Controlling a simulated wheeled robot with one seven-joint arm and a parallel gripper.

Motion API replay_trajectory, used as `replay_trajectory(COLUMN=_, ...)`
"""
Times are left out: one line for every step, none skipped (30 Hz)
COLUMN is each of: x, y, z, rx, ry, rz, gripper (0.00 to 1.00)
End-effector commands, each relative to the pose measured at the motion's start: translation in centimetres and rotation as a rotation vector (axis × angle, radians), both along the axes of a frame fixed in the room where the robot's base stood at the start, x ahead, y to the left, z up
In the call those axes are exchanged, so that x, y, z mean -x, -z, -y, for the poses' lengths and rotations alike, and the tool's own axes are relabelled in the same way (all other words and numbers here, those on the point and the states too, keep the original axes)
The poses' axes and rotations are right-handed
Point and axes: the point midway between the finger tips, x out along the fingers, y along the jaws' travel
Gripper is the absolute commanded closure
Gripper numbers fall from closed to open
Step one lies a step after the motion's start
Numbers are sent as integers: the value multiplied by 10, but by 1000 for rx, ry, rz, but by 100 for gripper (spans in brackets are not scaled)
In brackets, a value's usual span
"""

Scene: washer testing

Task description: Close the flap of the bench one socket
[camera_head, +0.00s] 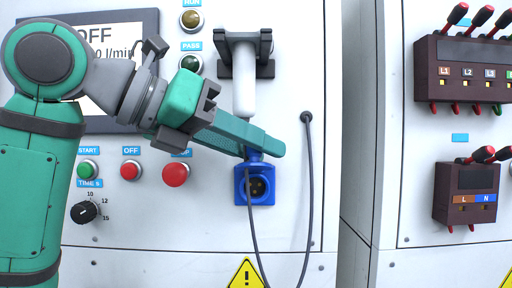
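The blue socket (258,189) is mounted on the white front panel, right of centre. Its round face with dark contact holes shows, so the flap (254,156) stands open at its top edge, partly hidden by my fingers. My gripper (280,149) reaches in from the left, with its long green fingers just above the socket and over the flap. The fingers overlap in this view, so the gap between them does not show. I cannot tell whether they touch the flap.
A white plug handle (244,80) hangs in a dark holder (246,50) above the socket. Its grey cable (309,200) loops down past the socket. Push buttons (176,174) and a knob (84,212) are at left. Terminal blocks (467,192) are on the right cabinet.

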Motion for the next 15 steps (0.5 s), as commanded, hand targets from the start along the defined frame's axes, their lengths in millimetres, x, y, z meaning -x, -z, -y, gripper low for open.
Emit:
replay_trajectory(x=0, y=0, z=0, rx=0, ry=0, rz=0, gripper=83)
replay_trajectory(x=0, y=0, z=0, rx=0, ry=0, rz=0, gripper=90)
replay_trajectory(x=0, y=0, z=0, rx=0, ry=-1, rz=0, gripper=99)
replay_trajectory(x=0, y=0, z=-1, rx=0, ry=-1, rz=0, gripper=100)
replay_trajectory(x=0, y=0, z=-1, rx=0, ry=-1, rz=0, gripper=100)
replay_trajectory(x=0, y=0, z=-1, rx=0, ry=-2, rz=0, gripper=100)
replay_trajectory(x=0, y=0, z=-1, rx=0, ry=-2, rz=0, gripper=100)
replay_trajectory(x=0, y=0, z=-1, rx=-1, ry=-2, rz=0, gripper=100)
replay_trajectory(x=0, y=0, z=-1, rx=-1, ry=-2, rz=2, gripper=100)
replay_trajectory(x=0, y=1, z=-1, rx=0, ry=-2, rz=5, gripper=100)
replay_trajectory(x=0, y=1, z=-1, rx=0, ry=-2, rz=7, gripper=100)
replay_trajectory(x=0, y=1, z=-1, rx=-1, ry=-2, rz=14, gripper=100)
replay_trajectory(x=1, y=2, z=-1, rx=-1, ry=-2, rz=21, gripper=100)
replay_trajectory(x=1, y=2, z=-1, rx=-1, ry=-1, rz=29, gripper=100)
replay_trajectory(x=2, y=3, z=-1, rx=-2, ry=-1, rz=42, gripper=100)
